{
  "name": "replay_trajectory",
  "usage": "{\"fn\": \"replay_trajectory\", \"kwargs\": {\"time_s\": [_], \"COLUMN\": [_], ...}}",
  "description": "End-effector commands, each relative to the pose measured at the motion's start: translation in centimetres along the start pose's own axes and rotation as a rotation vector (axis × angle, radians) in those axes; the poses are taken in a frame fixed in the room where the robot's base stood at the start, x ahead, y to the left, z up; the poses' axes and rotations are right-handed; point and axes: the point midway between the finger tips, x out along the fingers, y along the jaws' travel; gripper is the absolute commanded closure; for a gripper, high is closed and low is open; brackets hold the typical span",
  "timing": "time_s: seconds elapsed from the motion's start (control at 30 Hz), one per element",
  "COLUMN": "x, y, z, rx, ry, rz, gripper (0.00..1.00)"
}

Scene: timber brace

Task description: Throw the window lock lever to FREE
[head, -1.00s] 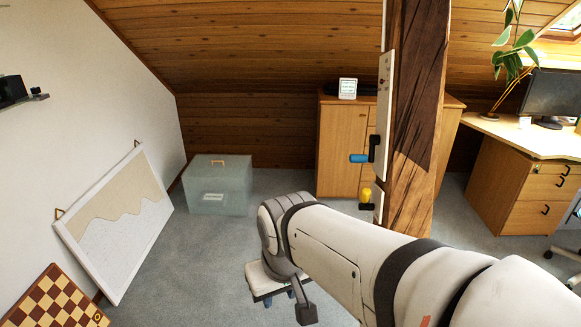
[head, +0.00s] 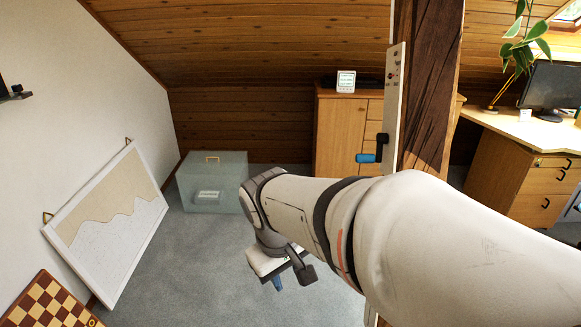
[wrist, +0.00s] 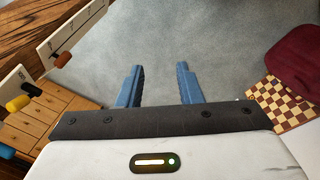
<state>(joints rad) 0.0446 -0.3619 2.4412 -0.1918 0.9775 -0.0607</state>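In the head view, a pale panel (head: 394,112) on the timber post (head: 428,85) carries a lever with a black arm and a blue handle (head: 367,158) pointing left. In the wrist view, at the upper left, a pale panel (wrist: 87,22) carries a lever with an orange-brown handle (wrist: 62,60). Below it are a yellow handle (wrist: 17,103) and, at the edge, a blue handle (wrist: 6,151). I cannot read which one is the window lock. My gripper (wrist: 159,72) is open and empty, its blue fingers apart over carpet; it also shows low in the head view (head: 277,282).
A wooden cabinet (head: 340,138) stands behind the post, a grey-green box (head: 213,182) on the carpet to the left. A framed board (head: 107,222) leans on the left wall near a chessboard (head: 47,303). A desk (head: 520,150) is at the right.

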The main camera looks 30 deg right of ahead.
Motion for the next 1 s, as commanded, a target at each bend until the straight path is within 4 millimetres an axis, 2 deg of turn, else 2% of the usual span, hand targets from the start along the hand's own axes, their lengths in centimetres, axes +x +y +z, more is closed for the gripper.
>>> {"fn": "replay_trajectory", "kwargs": {"time_s": [0.1,0.33,0.5,0.6,0.8,1.0], "x": [2.4,5.2,7.1,8.3,10.1,10.6], "y": [4.4,14.1,20.6,23.4,26.7,28.1], "z": [-0.7,-3.2,-6.4,-8.6,-11.8,-12.6], "rx": [-0.123,-0.389,-0.582,-0.681,-0.812,-0.85], "ry": [-0.184,-0.556,-0.817,-0.942,-1.096,-1.14], "rz": [0.148,0.447,0.655,0.762,0.912,0.959], "gripper": [0.68,0.68,0.68,0.68,0.68,0.68]}}
